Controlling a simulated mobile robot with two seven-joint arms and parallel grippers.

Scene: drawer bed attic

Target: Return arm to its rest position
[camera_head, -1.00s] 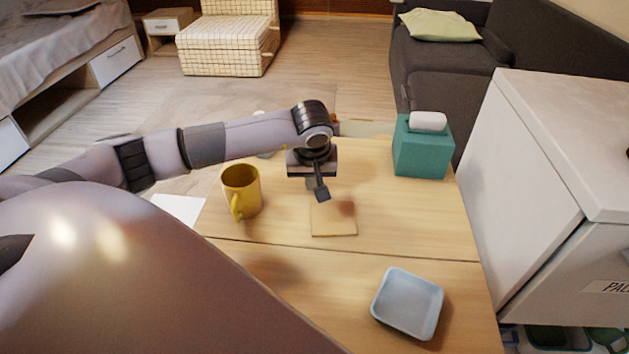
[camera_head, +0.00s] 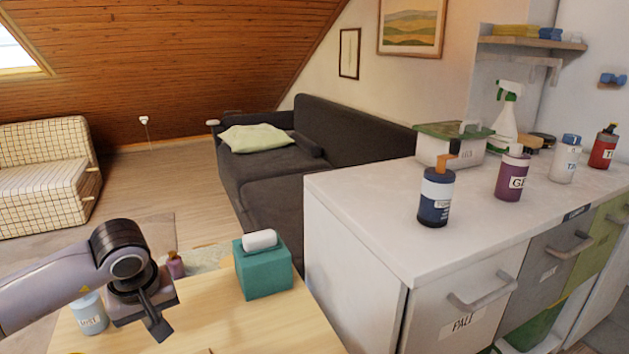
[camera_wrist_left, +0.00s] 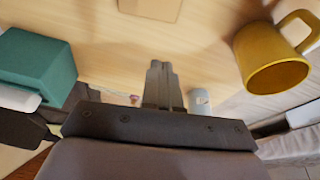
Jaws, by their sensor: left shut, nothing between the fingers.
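My left arm comes in from the left in the head view, and its gripper (camera_head: 160,326) hangs over the wooden table (camera_head: 215,318). The gripper is shut and holds nothing. In the left wrist view the closed fingers (camera_wrist_left: 160,68) point over the bare tabletop, between a teal tissue box (camera_wrist_left: 36,66) and a yellow mug (camera_wrist_left: 272,60), apart from both. My right gripper is in neither view.
The tissue box (camera_head: 264,272) stands to the right of my left gripper. A white labelled container (camera_head: 90,314) is close beside the arm. A cabinet (camera_head: 390,222) with several bottles fills the right. A dark sofa (camera_head: 290,165) is behind.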

